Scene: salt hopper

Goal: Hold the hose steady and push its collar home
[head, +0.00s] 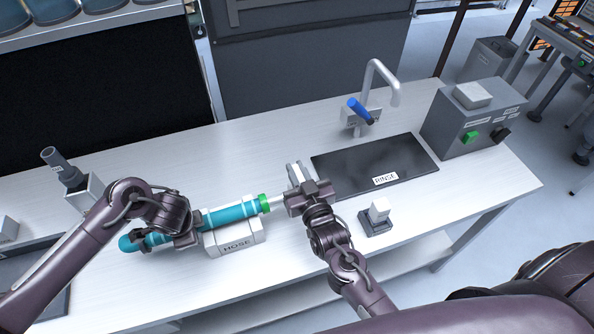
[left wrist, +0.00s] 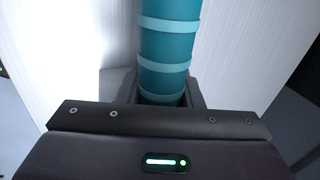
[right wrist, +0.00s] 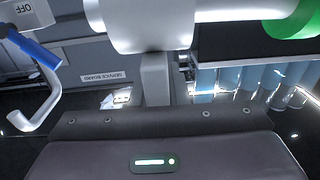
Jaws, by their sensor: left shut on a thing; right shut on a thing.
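The teal hose (head: 228,215) with pale bands lies across a white block marked HOSE (head: 236,241). My left gripper (head: 186,236) is shut around the hose, left of the block; the left wrist view shows the hose (left wrist: 168,45) running up between the jaws. A green ring (head: 264,202) sits at the hose's right end. From it a narrow white tube (head: 277,201) reaches to my right gripper (head: 297,191). In the right wrist view this tube widens into a white collar-like piece (right wrist: 140,22), with the green ring (right wrist: 295,20) at right. My right gripper is shut on this white piece. Its grip is partly hidden.
A black RINSE mat (head: 372,160) and a tap (head: 380,85) with a blue lever lie right of the grippers. A small white block on a dark base (head: 377,216) stands nearby. A grey control box (head: 470,118) is at the right end. The table front is clear.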

